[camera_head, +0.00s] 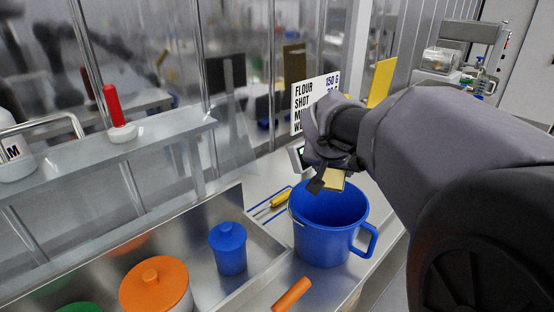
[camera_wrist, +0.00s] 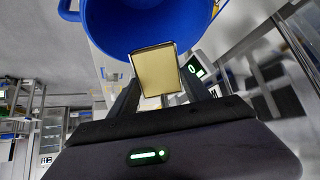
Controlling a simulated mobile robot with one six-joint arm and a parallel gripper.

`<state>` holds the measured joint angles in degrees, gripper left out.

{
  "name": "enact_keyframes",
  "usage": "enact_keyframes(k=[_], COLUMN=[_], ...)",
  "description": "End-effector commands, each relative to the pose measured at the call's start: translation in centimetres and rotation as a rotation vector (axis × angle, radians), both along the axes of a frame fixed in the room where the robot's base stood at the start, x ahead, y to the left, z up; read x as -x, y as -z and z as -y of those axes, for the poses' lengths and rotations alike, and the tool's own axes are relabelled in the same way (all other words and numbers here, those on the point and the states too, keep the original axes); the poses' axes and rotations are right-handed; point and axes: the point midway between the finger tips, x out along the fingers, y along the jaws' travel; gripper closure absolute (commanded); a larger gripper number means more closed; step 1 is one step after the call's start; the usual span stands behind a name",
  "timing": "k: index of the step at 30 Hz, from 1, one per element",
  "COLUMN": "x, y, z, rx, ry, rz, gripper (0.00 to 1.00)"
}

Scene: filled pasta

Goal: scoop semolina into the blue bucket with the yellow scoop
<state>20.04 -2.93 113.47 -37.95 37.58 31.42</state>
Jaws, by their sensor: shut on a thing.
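The blue bucket (camera_head: 325,230) stands upright on the steel counter, its handle to the right. Its blue wall (camera_wrist: 150,30) fills the top of the wrist view. My gripper (camera_head: 322,178) is above the bucket's mouth at its rear edge. It is shut on a pale yellow, square-faced piece, the yellow scoop (camera_wrist: 155,70), which sits between the two fingers. The scoop also shows below the gripper in the head view (camera_head: 334,180). I cannot tell whether any semolina is on it.
A blue lidded canister (camera_head: 228,250) and an orange-lidded container (camera_head: 155,286) stand in a steel trough left of the bucket. A yellow-handled tool (camera_head: 272,205) lies beside the bucket. An orange handle (camera_head: 291,295) is in front. A sign (camera_head: 312,98) and a scale display (camera_wrist: 196,68) are behind.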

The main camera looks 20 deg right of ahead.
Motion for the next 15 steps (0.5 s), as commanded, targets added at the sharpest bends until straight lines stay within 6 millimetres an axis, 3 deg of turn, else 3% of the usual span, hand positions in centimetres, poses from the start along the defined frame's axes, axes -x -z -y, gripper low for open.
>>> enact_keyframes(k=[15], x=[0.89], y=[0.38], z=[-0.83], rx=[0.122], ry=[-0.001], rz=[0.134], gripper=[0.84])
